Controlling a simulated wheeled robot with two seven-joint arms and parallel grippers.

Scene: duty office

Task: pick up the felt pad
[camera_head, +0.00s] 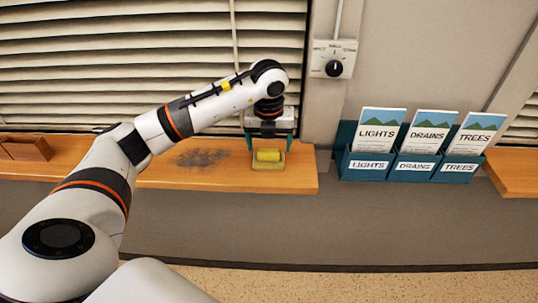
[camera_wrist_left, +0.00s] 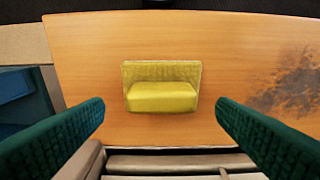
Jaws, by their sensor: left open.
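The felt pad (camera_head: 268,160) is a small yellow pad with a raised block on top. It lies on the wooden ledge (camera_head: 215,182), near the ledge's right end. It also shows in the left wrist view (camera_wrist_left: 162,88), centred between my fingers and beyond their tips. My left gripper (camera_head: 268,142) is over the pad with its fingers pointing down. In the left wrist view my left gripper (camera_wrist_left: 160,110) is open, with a green finger on each side and nothing between them. The fingers look clear of the pad. My right gripper is in neither view.
A dark smudge (camera_head: 203,158) marks the ledge left of the pad. A brown wooden holder (camera_head: 26,148) stands at the far left. A teal leaflet rack (camera_head: 391,177) hangs right of the ledge. A dial box (camera_head: 334,58) is on the wall above. Blinds (camera_head: 120,60) stand behind the ledge.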

